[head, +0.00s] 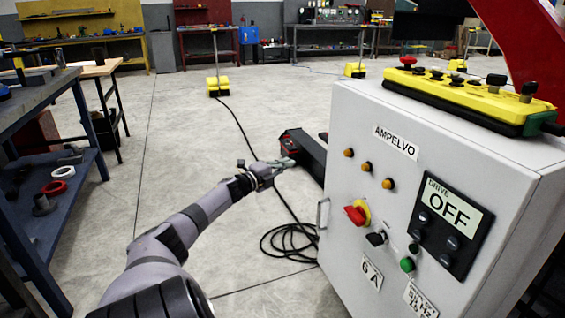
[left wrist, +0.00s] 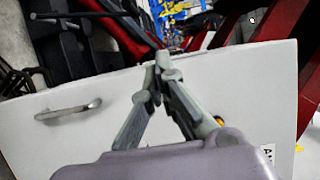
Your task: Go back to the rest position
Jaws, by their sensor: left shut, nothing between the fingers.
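My left gripper (head: 285,163) is at the end of my outstretched left arm, left of the grey control cabinet in the head view. Its fingers are shut and empty, and in the left wrist view the fingertips (left wrist: 162,62) meet in front of the cabinet's pale side (left wrist: 75,135). The control cabinet (head: 345,120) carries an AMPELVO label, a red and yellow rotary switch (head: 356,213), a green button (head: 407,264) and a drive display (head: 452,214) reading OFF. My right gripper is in neither view.
A yellow pendant (head: 470,92) lies on top of the cabinet. A side handle (left wrist: 68,110) sticks out of the cabinet. A black cable (head: 290,240) is coiled on the floor beside it. A blue workbench (head: 45,100) stands at the left, with open floor between.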

